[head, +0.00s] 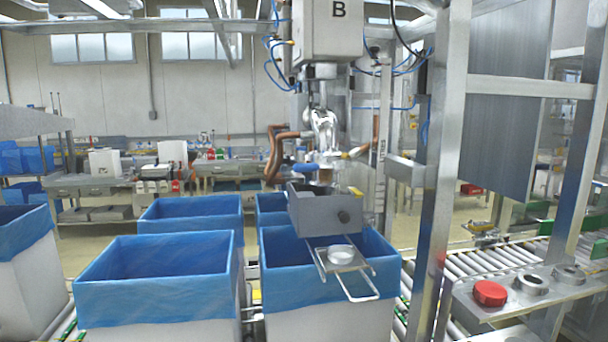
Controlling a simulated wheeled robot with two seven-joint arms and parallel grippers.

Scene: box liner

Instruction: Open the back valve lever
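The filling machine's silver valve pipe (323,130) hangs below a white housing marked B (340,30). A blue lever (300,168) sticks out to the left near the bottom of the pipe. A yellow lever (357,151) sticks out to the right at about the same height. I cannot tell for sure which of them is the back valve lever, or whether the valve is open. Below hangs a grey metal box (325,215) with a dark knob. Neither of my grippers shows in the head view.
Several bins with blue liners stand below; one blue liner (160,270) is at front left. A metal post (445,170) stands right of the valve. A shelf (520,300) holds a red cap (489,292) and metal rings. A wire bracket (345,270) juts forward under the box.

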